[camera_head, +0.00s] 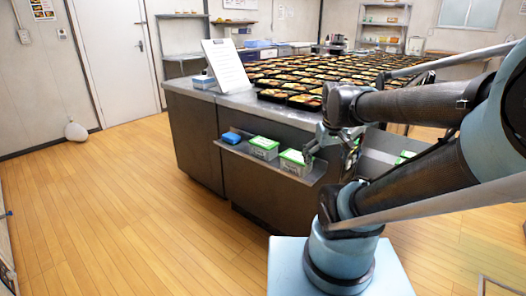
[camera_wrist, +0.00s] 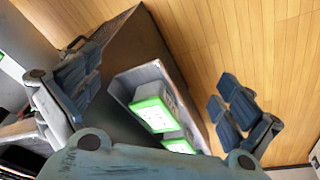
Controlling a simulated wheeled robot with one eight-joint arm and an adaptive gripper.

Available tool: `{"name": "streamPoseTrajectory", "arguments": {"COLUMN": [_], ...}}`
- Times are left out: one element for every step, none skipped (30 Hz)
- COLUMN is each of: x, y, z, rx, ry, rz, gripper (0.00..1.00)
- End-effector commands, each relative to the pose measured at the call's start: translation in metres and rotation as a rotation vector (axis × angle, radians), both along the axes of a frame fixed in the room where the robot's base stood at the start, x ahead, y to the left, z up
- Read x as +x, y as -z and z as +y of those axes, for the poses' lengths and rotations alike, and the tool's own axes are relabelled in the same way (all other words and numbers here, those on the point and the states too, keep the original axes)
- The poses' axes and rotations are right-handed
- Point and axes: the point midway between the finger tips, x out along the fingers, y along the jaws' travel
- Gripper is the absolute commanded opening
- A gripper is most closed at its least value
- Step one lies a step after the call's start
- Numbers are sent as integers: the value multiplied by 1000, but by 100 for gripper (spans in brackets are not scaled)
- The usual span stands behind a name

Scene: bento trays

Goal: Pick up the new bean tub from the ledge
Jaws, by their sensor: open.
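Two clear tubs with green-rimmed, white-topped lids stand on the ledge (camera_head: 233,147) along the counter's front: one further left (camera_head: 264,148) and one nearer my gripper (camera_head: 296,163). I cannot tell which is the new bean tub. My gripper (camera_head: 318,142) is just above and to the right of the nearer tub in the head view. In the wrist view my gripper (camera_wrist: 158,76) is open and empty, its fingers wide apart. One tub (camera_wrist: 154,112) shows between them, further off on the ledge, with another (camera_wrist: 180,146) partly hidden behind my gripper's body.
A blue item (camera_head: 231,137) lies at the ledge's left end. More green lids (camera_head: 405,157) show on the right, partly behind my arm. Rows of filled bento trays (camera_head: 303,102) cover the counter, with an upright white sheet (camera_head: 227,66) at its left.

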Motion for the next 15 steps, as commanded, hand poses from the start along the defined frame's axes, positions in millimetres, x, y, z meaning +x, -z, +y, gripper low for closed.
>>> {"name": "streamPoseTrajectory", "arguments": {"x": [16, 24, 35, 44, 53, 64, 73, 81, 93, 102, 111, 122, 131, 139, 151], "y": [-9, -14, -19, -22, -26, -31, -34, -37, -41, -44, -46, -49, -51, -53, -55], "z": [7, 11, 16, 20, 24, 30, 35, 40, 47, 53, 58, 66, 72, 79, 88], "rx": [-9, -13, -20, -26, -31, -39, -43, -49, -55, -60, -66, -73, -78, -84, -90], "ry": [-39, -59, -87, -108, -129, -156, -176, -198, -224, -245, -267, -294, -314, -334, -362], "rz": [-9, -14, -19, -24, -30, -38, -43, -48, -54, -60, -65, -73, -79, -84, -91], "gripper": [99, 99, 99, 99, 99, 99, 99, 99, 99, 99, 99, 99, 99, 99, 99]}}
